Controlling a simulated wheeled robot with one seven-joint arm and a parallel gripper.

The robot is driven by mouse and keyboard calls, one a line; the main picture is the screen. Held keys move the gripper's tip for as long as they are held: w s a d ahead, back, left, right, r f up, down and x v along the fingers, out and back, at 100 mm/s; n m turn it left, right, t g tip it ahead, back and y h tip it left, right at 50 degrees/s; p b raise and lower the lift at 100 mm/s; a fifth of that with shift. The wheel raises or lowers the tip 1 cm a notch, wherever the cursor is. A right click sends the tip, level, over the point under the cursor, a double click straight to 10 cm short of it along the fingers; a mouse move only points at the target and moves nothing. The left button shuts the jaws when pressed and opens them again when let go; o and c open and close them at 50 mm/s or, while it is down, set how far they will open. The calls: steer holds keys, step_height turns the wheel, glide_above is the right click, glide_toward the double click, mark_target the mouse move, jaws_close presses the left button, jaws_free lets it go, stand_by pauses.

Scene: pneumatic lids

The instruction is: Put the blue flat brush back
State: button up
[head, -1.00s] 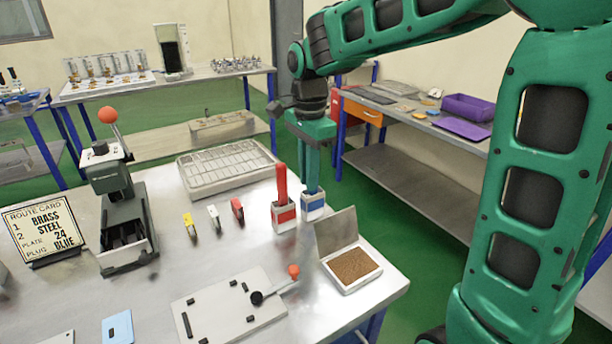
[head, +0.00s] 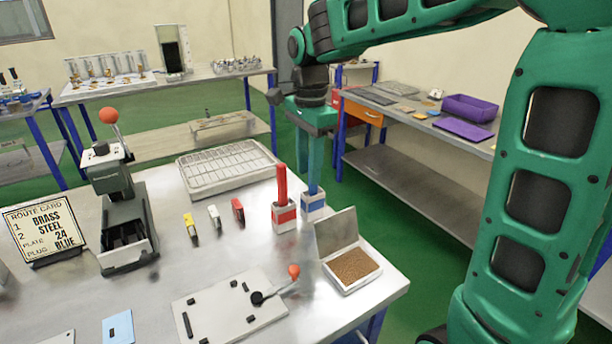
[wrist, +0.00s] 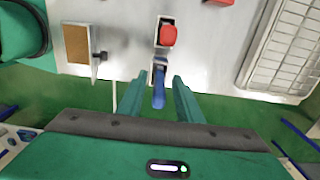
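The blue flat brush (head: 313,175) stands upright in a white holder with a blue band (head: 313,204) near the table's back right edge. In the wrist view its blue handle (wrist: 158,98) shows between my two fingers. My gripper (wrist: 163,82) is open, with a gap visible beside the handle. In the head view my gripper (head: 313,150) hangs directly above the holder, around the upper handle. The bristles are hidden inside the holder.
A red brush (head: 282,186) stands in its own holder (head: 284,216) just left. A wire-rack tray (head: 228,165) lies behind, and an open box with brown filling (head: 352,268) is in front. Yellow, white and red small blocks (head: 214,216) stand to the left.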

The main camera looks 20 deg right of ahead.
step_height(320, 180, up, 9)
steer(key=shift+r, duration=0.2)
steer(key=s+d+f+n, duration=0.4)
steer(key=s+d+f, duration=0.3)
steer(key=s+d, duration=0.55)
steer(key=s+d+f+n, duration=0.2)
steer(key=s+f, duration=0.3)
steer(key=s, duration=0.2)
steer(key=s+d+f+n, duration=0.3)
steer(key=s+f, duration=0.2)
steer(key=s, duration=0.3)
steer(key=shift+s+d+f, duration=0.15)
steer(key=shift+s+d, duration=0.15)
steer(key=shift+d, duration=0.05)
